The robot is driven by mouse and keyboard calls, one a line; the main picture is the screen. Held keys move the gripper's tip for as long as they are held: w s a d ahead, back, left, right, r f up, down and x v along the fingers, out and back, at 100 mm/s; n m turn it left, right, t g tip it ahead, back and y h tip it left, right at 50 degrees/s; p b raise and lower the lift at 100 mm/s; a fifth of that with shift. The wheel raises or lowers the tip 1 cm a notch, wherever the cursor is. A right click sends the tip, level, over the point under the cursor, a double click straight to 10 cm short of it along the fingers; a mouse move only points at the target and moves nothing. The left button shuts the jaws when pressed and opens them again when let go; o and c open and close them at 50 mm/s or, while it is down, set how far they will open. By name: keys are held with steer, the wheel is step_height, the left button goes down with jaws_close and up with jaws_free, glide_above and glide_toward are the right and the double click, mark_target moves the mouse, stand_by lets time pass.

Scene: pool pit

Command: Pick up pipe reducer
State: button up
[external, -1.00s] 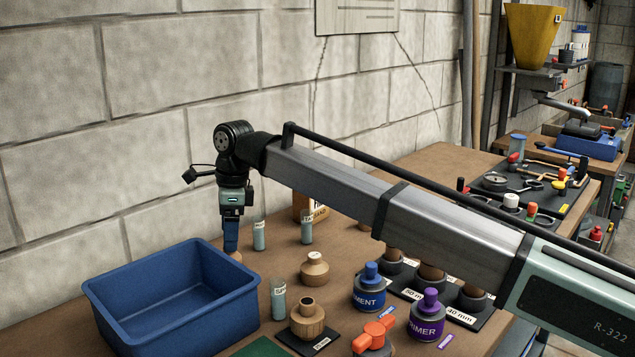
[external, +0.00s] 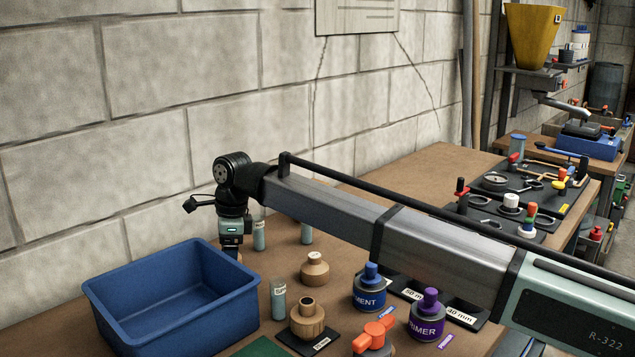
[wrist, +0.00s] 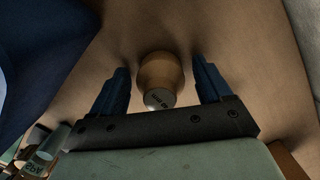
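A tan, rounded pipe reducer (wrist: 160,72) with a grey, marked end face sits between the two blue fingers of my gripper (wrist: 163,80) in the wrist view. The fingers are open, with a visible gap on each side of it. In the external view my gripper (external: 234,246) points down behind the blue bin, low over the table, and the bin's rim and the gripper hide most of this reducer. Two similar tan reducers stand further right: one on the bare table (external: 315,270) and one on a black plate (external: 307,320).
The blue bin (external: 150,282) stands close in front of my gripper; its wall fills the left of the wrist view (wrist: 35,50). Small grey labelled cylinders (external: 278,300) stand nearby. The cement can (external: 369,290) and primer can (external: 427,318) are to the right. A block wall is behind.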

steer(key=c, duration=1.1)
